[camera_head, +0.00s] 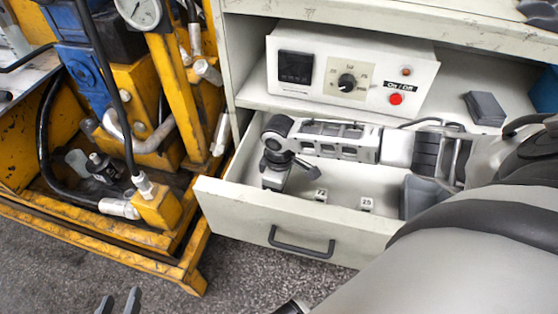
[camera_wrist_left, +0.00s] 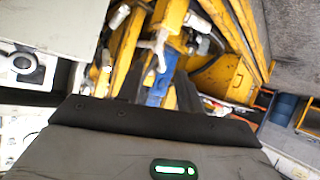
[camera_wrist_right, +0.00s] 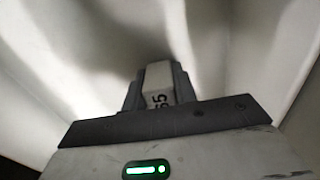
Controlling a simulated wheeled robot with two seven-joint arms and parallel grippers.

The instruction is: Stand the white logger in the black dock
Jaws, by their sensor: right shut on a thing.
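A white logger (camera_wrist_right: 158,76) with a dark printed number shows in the right wrist view, between the fingers of my right gripper (camera_wrist_right: 156,90), which is shut on it. Pale walls or panels surround it there. In the head view my right arm reaches over the open drawer; the held logger is hard to make out there. A dark slanted block (camera_head: 485,108) on the shelf may be the black dock; I cannot tell for sure. My left gripper (camera_head: 118,301) is open and empty at the bottom left, above the floor. Its parted fingers also show in the left wrist view (camera_wrist_left: 158,90).
The open white drawer (camera_head: 235,213) holds two small white numbered blocks (camera_head: 321,195) and (camera_head: 366,204), and a grey bin (camera_head: 422,196). A white control box (camera_head: 350,68) stands on the shelf. A yellow hydraulic rig (camera_head: 150,120) is at the left. The floor in front is clear.

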